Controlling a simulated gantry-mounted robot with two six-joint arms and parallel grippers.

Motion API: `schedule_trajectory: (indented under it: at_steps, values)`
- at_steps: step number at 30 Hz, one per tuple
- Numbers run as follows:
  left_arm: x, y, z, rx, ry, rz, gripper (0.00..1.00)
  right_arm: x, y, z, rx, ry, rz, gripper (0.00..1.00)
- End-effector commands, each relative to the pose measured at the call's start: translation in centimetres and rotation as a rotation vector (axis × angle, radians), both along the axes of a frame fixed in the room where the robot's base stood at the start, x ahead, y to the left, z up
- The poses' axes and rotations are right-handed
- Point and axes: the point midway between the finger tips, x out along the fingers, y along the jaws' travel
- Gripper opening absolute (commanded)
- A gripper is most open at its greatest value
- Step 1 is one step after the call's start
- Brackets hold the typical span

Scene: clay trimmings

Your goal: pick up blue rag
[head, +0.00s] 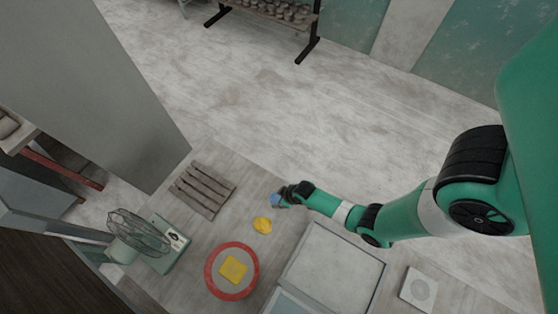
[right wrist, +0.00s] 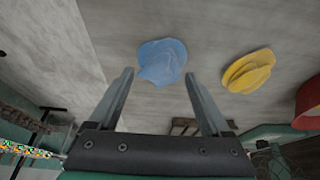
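The blue rag (head: 276,200) is a small crumpled cloth on the worktable, partly hidden by my right gripper (head: 284,196) in the head view. In the right wrist view the blue rag (right wrist: 162,62) shows whole, just beyond and between the fingertips. My right gripper (right wrist: 159,78) is open, with its two fingers spread apart and nothing held between them. Whether the fingertips touch the rag or the table is hard to tell. My left gripper is in neither view.
A yellow crumpled cloth (head: 262,225) lies near the rag, and a red round tray (head: 209,278) holds a yellow folded cloth (head: 233,269). A slatted wooden rack (head: 203,190), a wire-caged green device (head: 165,246) and a pale flat box (head: 335,262) stand around them.

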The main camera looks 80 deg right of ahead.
Motion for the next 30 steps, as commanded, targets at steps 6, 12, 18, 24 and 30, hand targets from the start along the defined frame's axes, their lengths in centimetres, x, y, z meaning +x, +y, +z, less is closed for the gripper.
schedule_trajectory:
  at_steps: [6,12,18,24,30]
  values:
    - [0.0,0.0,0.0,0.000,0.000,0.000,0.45,0.0,0.0,0.0,0.000,0.000,0.000,0.41]
    - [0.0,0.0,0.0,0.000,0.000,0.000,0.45,0.0,0.0,0.0,0.000,0.000,0.000,0.19]
    - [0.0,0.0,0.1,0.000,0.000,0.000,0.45,0.0,0.0,0.3,0.000,0.000,0.000,0.19]
    - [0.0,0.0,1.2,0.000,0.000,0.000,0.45,0.0,0.0,2.4,-0.001,-0.002,0.000,0.19]
    - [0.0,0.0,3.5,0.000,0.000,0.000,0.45,-3.2,0.0,7.3,0.001,0.000,-0.007,0.19]
